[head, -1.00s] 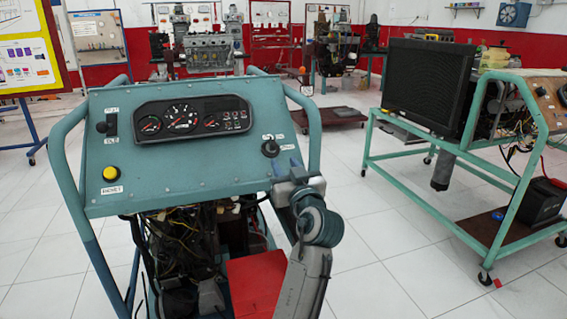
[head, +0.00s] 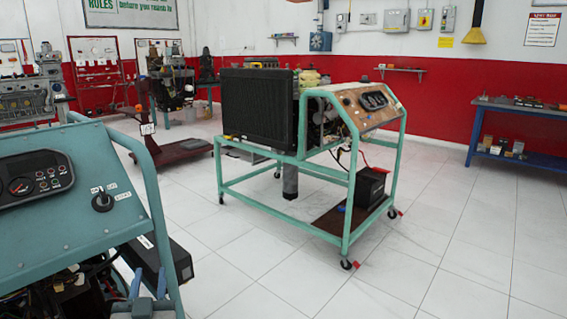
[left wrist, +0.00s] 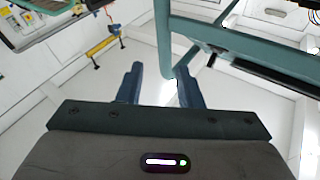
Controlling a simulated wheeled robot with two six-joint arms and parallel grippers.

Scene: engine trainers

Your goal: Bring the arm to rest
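My left gripper (head: 148,288) shows at the bottom left of the head view, with two blue fingertips pointing up, below the panel of the teal engine trainer (head: 60,235). In the left wrist view the fingers of the left gripper (left wrist: 159,82) stand apart with nothing held between them. A teal frame bar (left wrist: 163,40) shows just beyond the fingertips; I cannot tell whether they touch it. The trainer's panel carries gauges (head: 38,180) and a black key switch (head: 102,200). My right gripper is in neither view.
A second teal wheeled stand (head: 345,200) with a radiator (head: 258,108) and a black battery (head: 370,186) stands mid-room. A blue workbench (head: 520,118) is at the right wall. White floor (head: 440,240) is clear at the front right.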

